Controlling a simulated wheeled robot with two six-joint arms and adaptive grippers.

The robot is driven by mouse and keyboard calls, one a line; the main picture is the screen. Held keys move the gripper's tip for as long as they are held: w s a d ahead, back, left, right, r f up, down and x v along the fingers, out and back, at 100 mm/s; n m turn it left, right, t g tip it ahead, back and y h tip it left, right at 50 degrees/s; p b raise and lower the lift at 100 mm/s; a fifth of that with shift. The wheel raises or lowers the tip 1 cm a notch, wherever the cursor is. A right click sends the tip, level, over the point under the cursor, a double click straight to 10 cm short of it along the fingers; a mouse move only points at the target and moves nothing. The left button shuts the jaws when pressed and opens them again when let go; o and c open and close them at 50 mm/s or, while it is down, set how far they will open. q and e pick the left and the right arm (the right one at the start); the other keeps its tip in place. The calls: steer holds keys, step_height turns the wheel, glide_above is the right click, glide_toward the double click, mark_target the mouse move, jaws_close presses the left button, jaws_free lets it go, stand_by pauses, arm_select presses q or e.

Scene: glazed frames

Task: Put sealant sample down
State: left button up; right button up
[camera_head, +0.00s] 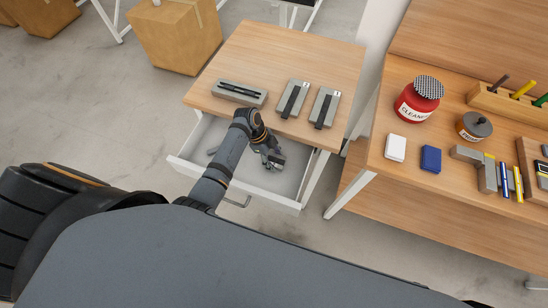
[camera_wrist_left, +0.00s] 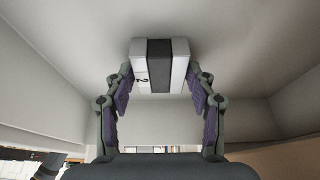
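My left gripper (camera_head: 272,158) reaches down into the open white drawer (camera_head: 240,172) of the small wooden cabinet. In the left wrist view, the sealant sample (camera_wrist_left: 159,66) is a pale block with a dark middle band and a mark like a "2". It sits between the fingertips of the left gripper (camera_wrist_left: 161,72), which appear closed against its sides. Whether the block touches the drawer floor I cannot tell. In the head view, the gripper mostly hides the block. My right gripper is not in view.
Two grey samples with black strips (camera_head: 293,99) (camera_head: 325,107) and a grey tray (camera_head: 239,93) lie on the cabinet top. The workbench (camera_head: 448,200) at right carries a red jar (camera_head: 419,98), blocks and markers.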

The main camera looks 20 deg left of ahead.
arm_select(q)
steer(key=shift+o, duration=1.1)
steer(key=v, duration=1.2)
steer(key=shift+b, duration=0.4)
steer(key=shift+s, duration=0.1)
